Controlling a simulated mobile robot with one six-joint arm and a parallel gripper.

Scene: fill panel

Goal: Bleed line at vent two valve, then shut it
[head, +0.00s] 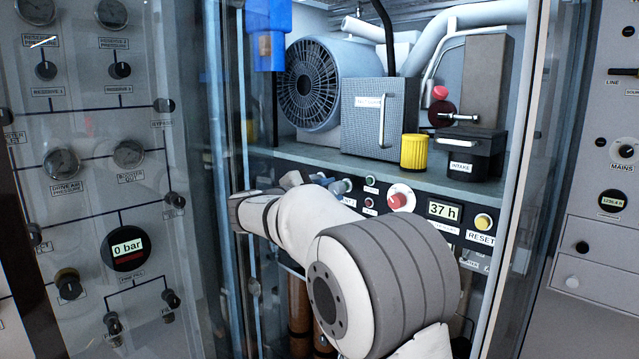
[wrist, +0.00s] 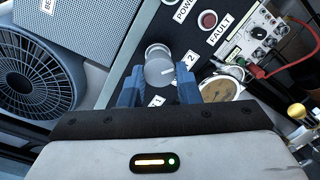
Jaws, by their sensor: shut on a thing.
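In the wrist view, my gripper (wrist: 160,84) has its two blue fingers on either side of a grey round knob (wrist: 158,64) and is shut on it. The knob has a white pointer mark on its face, toward the right. A label "2" is right of the knob and a label "1" is below it. I cannot read a vent name there, so I cannot tell which valve this is. In the head view, my arm reaches into the open cabinet and hides most of the gripper and knob. A gauge (head: 128,247) on the left panel reads 0 bar.
Next to the knob, the wrist view shows a red FAULT lamp (wrist: 208,20), a round dial (wrist: 220,88) and a red cable (wrist: 285,62). In the head view, a red knob (head: 402,197), a yellow RESET button (head: 483,222) and a glass door edge (head: 222,150) are close to my arm.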

